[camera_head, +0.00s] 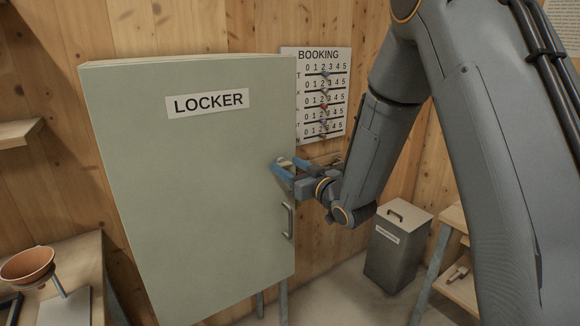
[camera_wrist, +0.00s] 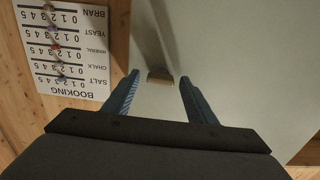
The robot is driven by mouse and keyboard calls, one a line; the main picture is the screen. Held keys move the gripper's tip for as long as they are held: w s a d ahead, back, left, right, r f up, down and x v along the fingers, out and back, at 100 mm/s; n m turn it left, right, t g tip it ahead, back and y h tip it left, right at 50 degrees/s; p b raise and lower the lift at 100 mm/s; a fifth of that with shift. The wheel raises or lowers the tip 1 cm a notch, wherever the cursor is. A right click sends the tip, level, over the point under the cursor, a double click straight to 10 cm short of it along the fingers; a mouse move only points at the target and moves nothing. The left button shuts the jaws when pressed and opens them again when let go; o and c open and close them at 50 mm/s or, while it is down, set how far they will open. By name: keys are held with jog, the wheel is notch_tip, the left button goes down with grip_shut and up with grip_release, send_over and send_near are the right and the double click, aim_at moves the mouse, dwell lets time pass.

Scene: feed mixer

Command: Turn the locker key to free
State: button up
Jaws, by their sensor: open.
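The grey-green locker (camera_head: 195,185) stands shut, with a LOCKER label on its front. A small tan key-like piece (camera_wrist: 160,77) shows on the locker face in the wrist view, between my two blue fingertips. In the head view it is a pale spot (camera_head: 284,161) near the door's right edge, partly hidden by my fingers. My gripper (camera_head: 285,168) is open at the locker front, one finger on each side of the piece. In the wrist view my gripper (camera_wrist: 160,79) shows clear gaps on both sides of it. I cannot read any key marking.
A metal door handle (camera_head: 288,221) sits below my gripper. The BOOKING board (camera_head: 316,92), with several sliders, hangs on the wooden wall behind. A grey lidded bin (camera_head: 397,248) stands on the floor at right. A bench with an orange bowl (camera_head: 27,265) is at lower left.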

jog(key=c, duration=1.1)
jog(key=shift+m, duration=0.3)
jog(key=m, duration=0.3)
jog(key=shift+b, duration=0.3)
jog(key=m, duration=0.5)
jog(key=shift+d, duration=0.1)
jog(key=m, duration=0.4)
jog(key=shift+w+m, duration=0.1)
jog(key=shift+m, duration=0.2)
jog(key=m+p, duration=0.1)
jog(key=m, duration=0.3)
jog(key=shift+d+f+m, duration=0.1)
jog(key=shift+f+m, duration=0.05)
jog(key=shift+m, duration=0.15)
